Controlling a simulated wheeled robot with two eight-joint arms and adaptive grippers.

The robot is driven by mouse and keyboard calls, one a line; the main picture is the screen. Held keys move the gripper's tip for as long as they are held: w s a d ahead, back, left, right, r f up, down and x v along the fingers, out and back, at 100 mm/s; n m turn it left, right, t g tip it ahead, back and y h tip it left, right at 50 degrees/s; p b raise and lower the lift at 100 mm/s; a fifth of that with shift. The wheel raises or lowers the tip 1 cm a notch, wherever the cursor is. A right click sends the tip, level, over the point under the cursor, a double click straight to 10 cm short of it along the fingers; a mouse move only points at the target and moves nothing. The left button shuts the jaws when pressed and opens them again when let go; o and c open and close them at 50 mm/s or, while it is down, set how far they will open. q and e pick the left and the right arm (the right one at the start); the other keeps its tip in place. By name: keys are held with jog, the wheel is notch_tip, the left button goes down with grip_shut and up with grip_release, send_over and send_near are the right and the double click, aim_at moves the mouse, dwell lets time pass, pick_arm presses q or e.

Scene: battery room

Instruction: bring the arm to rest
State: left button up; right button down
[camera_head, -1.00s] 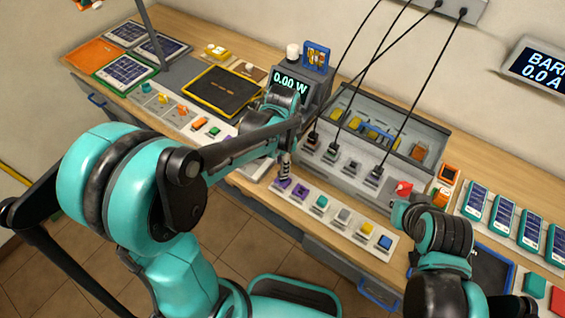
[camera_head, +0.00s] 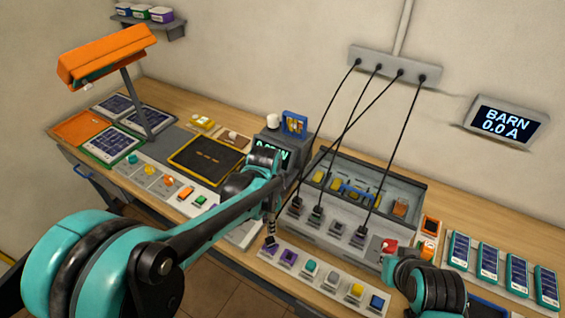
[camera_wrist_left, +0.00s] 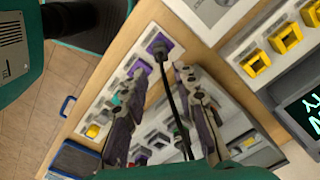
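My left gripper (camera_wrist_left: 162,78) is open, with its two dark fingers on either side of a black cable (camera_wrist_left: 171,95). The cable's plug stands at a purple socket (camera_wrist_left: 160,46) at the end of the white socket strip (camera_wrist_left: 139,48). In the head view the left arm reaches in from the left, and its wrist hides most of the gripper above the purple socket (camera_head: 268,250). The striped plug (camera_head: 271,228) shows below the wrist. My right arm (camera_head: 430,285) is folded at the lower right. Its gripper is out of view.
Black cables hang from a grey wall box (camera_head: 395,66) to a grey terminal box (camera_head: 330,236). A meter (camera_head: 262,142) stands behind my left wrist. An orange lamp (camera_head: 108,55) rises at the left. Solar panels (camera_head: 488,263) lie at the right. Bare floor shows below the bench.

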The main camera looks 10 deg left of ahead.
pick_arm(q)
jog(key=s+a+n+t+b, duration=0.2)
jog(key=s+n+t+b, duration=0.1)
jog(key=s+n, duration=0.2)
jog(key=s+a+r+n+t+b, duration=0.1)
jog(key=s+a+n+t+b, duration=0.1)
jog(key=s+n+t+b, duration=0.1)
jog(key=s+n+t, duration=0.1)
jog(key=s+n, duration=0.1)
jog(key=n, duration=0.1)
jog(key=shift+s+a+b, duration=0.15)
jog(key=shift+a+b, duration=0.2)
jog(key=shift+b, duration=0.05)
